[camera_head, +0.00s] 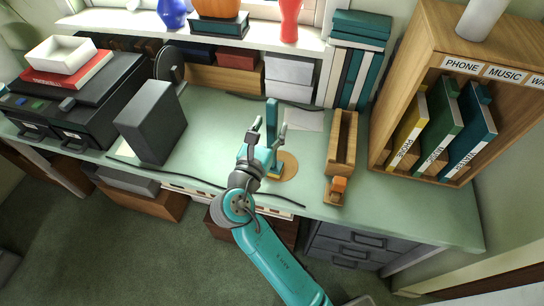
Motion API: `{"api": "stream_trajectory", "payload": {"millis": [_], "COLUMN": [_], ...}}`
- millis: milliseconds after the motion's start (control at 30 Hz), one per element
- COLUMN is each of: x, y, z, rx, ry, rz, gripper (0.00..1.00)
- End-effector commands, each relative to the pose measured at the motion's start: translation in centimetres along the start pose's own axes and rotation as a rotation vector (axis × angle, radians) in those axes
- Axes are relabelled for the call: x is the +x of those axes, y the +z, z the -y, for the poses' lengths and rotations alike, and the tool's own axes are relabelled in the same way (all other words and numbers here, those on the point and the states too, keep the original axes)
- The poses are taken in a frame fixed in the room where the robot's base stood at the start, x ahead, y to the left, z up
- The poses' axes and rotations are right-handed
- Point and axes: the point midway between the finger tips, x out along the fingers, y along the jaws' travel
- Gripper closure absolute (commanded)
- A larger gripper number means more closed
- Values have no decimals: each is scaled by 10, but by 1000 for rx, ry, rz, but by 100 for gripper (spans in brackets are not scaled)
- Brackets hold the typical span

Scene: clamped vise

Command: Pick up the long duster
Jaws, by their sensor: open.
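Nothing in the head camera view can be named for certain as the long duster. A tall narrow teal-blue upright piece (272,118) stands on the green desk, beside a round wooden disc (289,164). My gripper (269,129) is open over the desk, its two fingers apart, one to each side of this piece in the picture. I cannot tell whether they touch it. My gripper and wrist hide the lower part of the piece. To the right is a long narrow wooden holder (352,128), with a small orange block on wood (338,185) at its near end.
A dark grey box (150,128) and a black printer (75,100) stand at left. A wooden shelf unit (412,72) with binders stands at right. Teal binders (356,75) and a shelf line the back. The green desk (410,205) is bare at front right.

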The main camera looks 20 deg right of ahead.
Motion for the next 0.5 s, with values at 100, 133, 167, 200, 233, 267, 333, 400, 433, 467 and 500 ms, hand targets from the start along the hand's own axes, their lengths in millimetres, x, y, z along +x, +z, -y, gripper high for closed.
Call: {"api": "stream_trajectory", "payload": {"millis": [100,133,167,200,233,267,333,400,433,467,500], "x": [14,16,18,19,19,20,20,19,19,19,19], "y": [0,0,0,0,0,0,0,0,0,0,0], "z": [0,0,0,0,0,0,0,0,0,0,0], "rx": [0,0,0,0,0,0,-1,0,0,0,0], "ry": [-2,-1,0,0,1,1,1,1,1,1,1], "rz": [-1,0,0,0,0,0,0,0,0,0,0], "gripper": [44,44,44,44,44,44,44,44,44,51,61]}}
